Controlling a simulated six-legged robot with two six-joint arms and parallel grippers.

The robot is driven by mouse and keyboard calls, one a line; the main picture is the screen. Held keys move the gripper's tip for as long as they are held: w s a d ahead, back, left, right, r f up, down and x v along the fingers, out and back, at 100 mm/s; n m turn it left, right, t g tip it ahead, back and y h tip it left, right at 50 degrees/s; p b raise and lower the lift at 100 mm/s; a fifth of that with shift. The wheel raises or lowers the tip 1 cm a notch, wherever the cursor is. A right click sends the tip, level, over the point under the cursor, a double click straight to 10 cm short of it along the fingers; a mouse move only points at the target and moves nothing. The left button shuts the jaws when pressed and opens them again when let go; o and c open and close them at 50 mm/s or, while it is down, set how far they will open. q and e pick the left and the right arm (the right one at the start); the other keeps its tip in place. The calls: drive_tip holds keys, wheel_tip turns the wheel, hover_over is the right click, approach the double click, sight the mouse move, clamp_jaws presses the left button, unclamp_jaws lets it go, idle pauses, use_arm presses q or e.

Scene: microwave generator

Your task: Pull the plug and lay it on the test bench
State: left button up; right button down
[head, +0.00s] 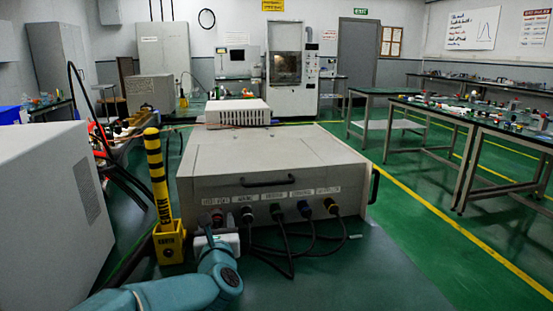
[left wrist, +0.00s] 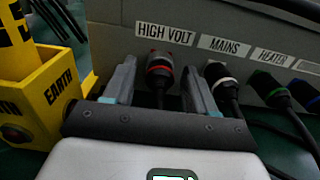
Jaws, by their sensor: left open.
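The grey generator box (head: 270,160) stands on a dark green surface (head: 340,285), with a row of cabled plugs in its front. The plug with a red ring (left wrist: 159,68) sits in its socket under the HIGH VOLT label. My left gripper (head: 213,226) is in front of this plug. In the left wrist view its fingers (left wrist: 160,85) are open, one on each side of the plug, with visible gaps. The plug's lower cable is hidden behind the gripper body. In the head view the gripper partly hides the plug. My right gripper is not in view.
A white-ringed plug (left wrist: 220,80) under MAINS is close to the right finger. More plugs (head: 330,206) with hanging cables follow to the right. A yellow EARTH holder (head: 168,243) with a striped post stands close at left. The green surface at right front is clear.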

sight(217, 227)
use_arm(q)
clamp_jaws()
drive_tip(key=shift+s+d+f, duration=0.1)
drive_tip(key=shift+s, duration=0.05)
drive_tip(key=shift+s+b, duration=0.45)
drive_tip(key=shift+b, duration=0.05)
drive_tip(key=shift+s+d, duration=0.1)
drive_tip(key=shift+s, duration=0.15)
drive_tip(key=shift+s+d+b, duration=0.2)
drive_tip(key=shift+s+b, duration=0.65)
drive_tip(key=shift+s, duration=0.2)
drive_tip(key=shift+s+d+b, duration=0.2)
drive_tip(key=shift+s+b, duration=0.6)
drive_tip(key=shift+s, duration=0.25)
